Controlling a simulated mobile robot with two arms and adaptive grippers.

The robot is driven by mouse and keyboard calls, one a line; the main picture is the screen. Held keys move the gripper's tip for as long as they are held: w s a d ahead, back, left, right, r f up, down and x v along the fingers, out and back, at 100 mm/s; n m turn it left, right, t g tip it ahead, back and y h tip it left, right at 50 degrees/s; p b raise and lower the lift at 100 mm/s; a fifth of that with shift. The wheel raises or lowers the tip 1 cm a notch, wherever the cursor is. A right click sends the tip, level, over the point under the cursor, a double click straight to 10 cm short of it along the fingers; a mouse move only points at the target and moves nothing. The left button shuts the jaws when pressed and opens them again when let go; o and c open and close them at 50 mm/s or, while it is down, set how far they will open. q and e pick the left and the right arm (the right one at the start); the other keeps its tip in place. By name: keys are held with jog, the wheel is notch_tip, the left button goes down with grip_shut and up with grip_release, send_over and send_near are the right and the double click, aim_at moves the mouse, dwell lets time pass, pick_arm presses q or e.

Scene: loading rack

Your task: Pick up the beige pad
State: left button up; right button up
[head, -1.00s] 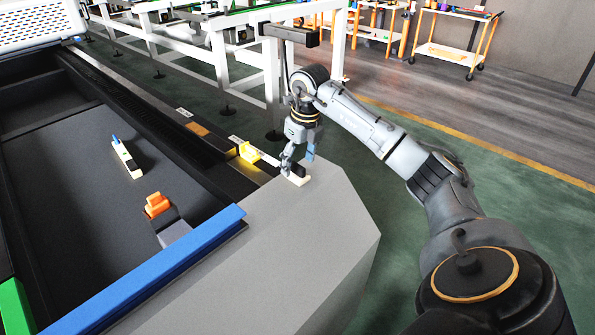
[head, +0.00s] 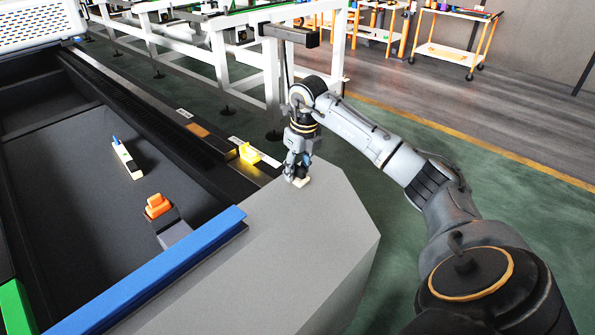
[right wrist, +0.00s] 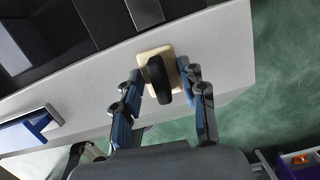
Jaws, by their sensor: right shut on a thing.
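The beige pad (head: 301,182) is a small pale block at the far end of the grey ledge, below my right gripper (head: 297,169). In the right wrist view the pad (right wrist: 147,54) shows as a rounded square with a black upright handle (right wrist: 158,82) on it. The blue-tipped fingers of my right gripper (right wrist: 163,82) are closed in on both sides of it. I cannot tell whether the pad touches the ledge or is just off it. My left gripper is not in view.
The grey ledge (head: 270,250) is otherwise clear. A blue bar (head: 150,270) edges a dark machine bed (head: 70,170) on the left, which holds an orange part (head: 157,205) and a white strip (head: 127,160). A yellow piece (head: 249,153) sits beside the ledge.

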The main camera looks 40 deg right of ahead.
aim_at(297, 167)
jog(key=shift+r, duration=0.45)
jog(key=r, duration=0.1)
jog(key=r+b, duration=0.1)
jog(key=shift+a+r, duration=0.2)
jog(key=shift+r, duration=0.15)
jog(key=s+a+r+b, duration=0.1)
jog(key=s+a+r, duration=0.7)
jog(key=a, duration=0.3)
jog(key=shift+r, duration=0.65)
